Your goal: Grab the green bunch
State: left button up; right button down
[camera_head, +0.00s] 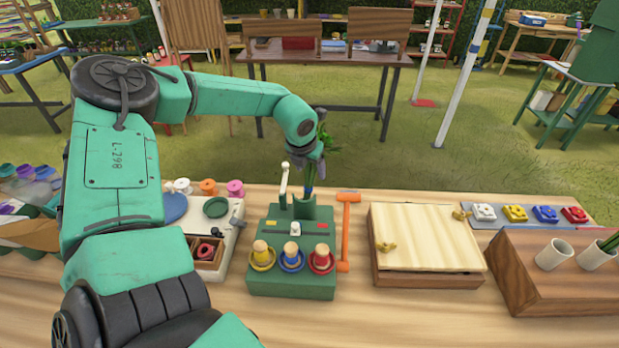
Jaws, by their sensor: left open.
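The green bunch (331,143) stands upright at the back of the green box (293,279), its stems going down into the box's holder. Its leaves show just right of my left wrist. My left gripper (317,165) is at the bunch, open, with its fingers mostly hidden by the wrist and leaves. I cannot tell whether the fingers touch the stems. My right gripper is out of view.
The green box has a white-tipped lever (284,180) and several coloured pegs in front. A wooden press (428,240) and a brown block with white cups (553,254) are to the right. Spools (208,187) lie left.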

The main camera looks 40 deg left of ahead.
pick_arm(q)
grip_shut()
jog(key=shift+r, duration=0.1)
jog(key=shift+r, duration=0.1)
